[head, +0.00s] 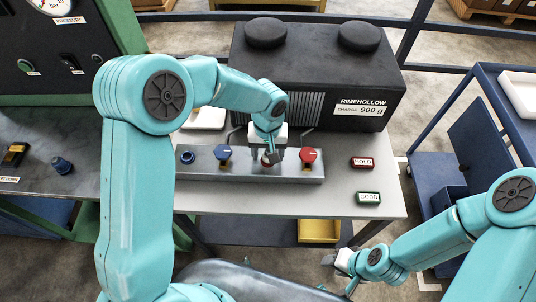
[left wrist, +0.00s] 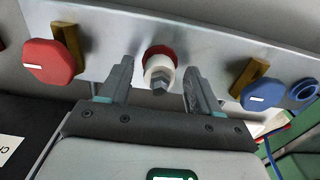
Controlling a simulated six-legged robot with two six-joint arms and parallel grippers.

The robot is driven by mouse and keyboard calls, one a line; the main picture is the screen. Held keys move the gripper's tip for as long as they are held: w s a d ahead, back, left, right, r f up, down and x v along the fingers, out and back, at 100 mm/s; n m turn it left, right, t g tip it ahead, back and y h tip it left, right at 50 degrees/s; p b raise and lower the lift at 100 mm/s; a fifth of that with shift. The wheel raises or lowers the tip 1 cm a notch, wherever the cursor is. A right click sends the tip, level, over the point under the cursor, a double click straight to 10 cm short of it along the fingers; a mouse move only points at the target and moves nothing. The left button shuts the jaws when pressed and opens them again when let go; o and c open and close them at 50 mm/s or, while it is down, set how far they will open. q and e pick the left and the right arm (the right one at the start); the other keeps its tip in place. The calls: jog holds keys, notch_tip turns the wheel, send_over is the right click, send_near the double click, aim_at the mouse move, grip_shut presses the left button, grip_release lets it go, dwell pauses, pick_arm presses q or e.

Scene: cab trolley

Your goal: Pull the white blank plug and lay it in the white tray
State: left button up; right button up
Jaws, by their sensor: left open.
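The white blank plug (left wrist: 158,66) sits in a red-ringed port on the grey manifold (head: 190,173), with a grey hex end facing the left wrist camera. My left gripper (left wrist: 158,78) is open, its fingers on either side of the plug with gaps visible. In the head view my left gripper (head: 268,158) hides most of the plug. A white tray (head: 207,118) lies on the bench behind the manifold, partly hidden by my left arm. My right gripper (head: 338,268) is low at the bench's front right, away from the manifold; its jaw state is unclear.
A blue valve knob (head: 222,153) and a red valve knob (head: 308,155) flank the port. A blue-ringed port (head: 187,158) is at the manifold's left. The black Rimehollow unit (head: 310,75) stands behind. Red (head: 362,163) and green (head: 368,198) labelled blocks lie right.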

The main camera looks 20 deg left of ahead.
aim_at(268, 150)
pick_arm(q)
grip_shut()
jog(key=shift+r+p, duration=1.6)
jog(key=shift+r, duration=1.4)
